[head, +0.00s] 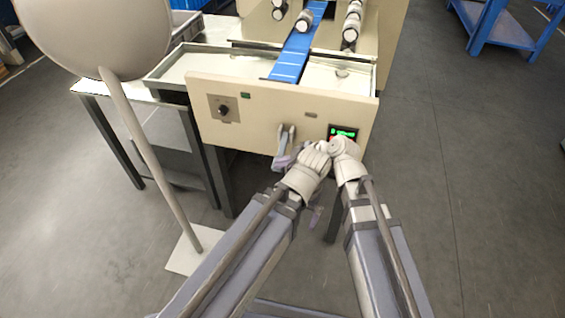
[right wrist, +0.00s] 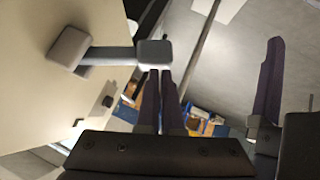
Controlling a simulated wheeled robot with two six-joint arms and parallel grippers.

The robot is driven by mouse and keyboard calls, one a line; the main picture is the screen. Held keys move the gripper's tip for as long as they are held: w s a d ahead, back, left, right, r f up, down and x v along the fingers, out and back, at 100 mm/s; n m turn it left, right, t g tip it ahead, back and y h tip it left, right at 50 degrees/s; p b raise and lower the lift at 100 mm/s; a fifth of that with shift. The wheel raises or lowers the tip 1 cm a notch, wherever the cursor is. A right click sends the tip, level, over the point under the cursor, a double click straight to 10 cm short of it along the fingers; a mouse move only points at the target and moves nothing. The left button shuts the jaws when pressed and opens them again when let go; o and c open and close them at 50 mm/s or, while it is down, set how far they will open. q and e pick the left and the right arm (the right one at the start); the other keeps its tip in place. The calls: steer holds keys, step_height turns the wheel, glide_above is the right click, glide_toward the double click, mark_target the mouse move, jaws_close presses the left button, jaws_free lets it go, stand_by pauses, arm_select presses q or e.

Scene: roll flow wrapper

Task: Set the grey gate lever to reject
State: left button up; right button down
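The grey gate lever (head: 287,132) is on the cream front panel (head: 262,108) of the machine. In the right wrist view the lever (right wrist: 110,54) runs from a rounded block by the panel to a grey end block (right wrist: 155,52). My right gripper (head: 281,161) is just below the lever. In its wrist view the two fingers (right wrist: 160,75) lie almost together, with nothing visible between them. Their tips are close to the end block; I cannot tell if they touch. One purple finger (right wrist: 268,80) of my left gripper shows at the right; its opening is unclear.
A black knob (head: 223,110) is at the panel's left and a green-lit display (head: 343,133) at its right. A blue belt (head: 294,57) runs behind the panel. A large pale rounded object on a pole (head: 150,160) stands at left. Open floor lies right.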

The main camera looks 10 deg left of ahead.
stand_by(0.4)
step_height(320, 180, up, 10)
steer(key=p, duration=1)
steer(key=s+d+f+m+g+h, duration=0.1)
steer(key=s+d+f+m+h, duration=0.15)
steer(key=d+m, duration=0.55)
steer(key=s+d+f+m+g+h, duration=0.15)
steer(key=d+m+h, duration=0.3)
steer(key=d, duration=0.75)
steer(key=s+d+f+m+h, duration=0.2)
steer(key=d+f+m, duration=0.1)
steer(key=d+m, duration=0.55)
steer(key=s+a+n+g+h, duration=0.1)
steer(key=s+a+n, duration=0.4)
steer(key=a, duration=0.4)
step_height(320, 180, up, 16)
steer(key=p, duration=1.6)
steer(key=shift+s+a+f+n, duration=0.2)
steer(key=shift+s+a+n, duration=0.05)
steer(key=shift+n, duration=0.05)
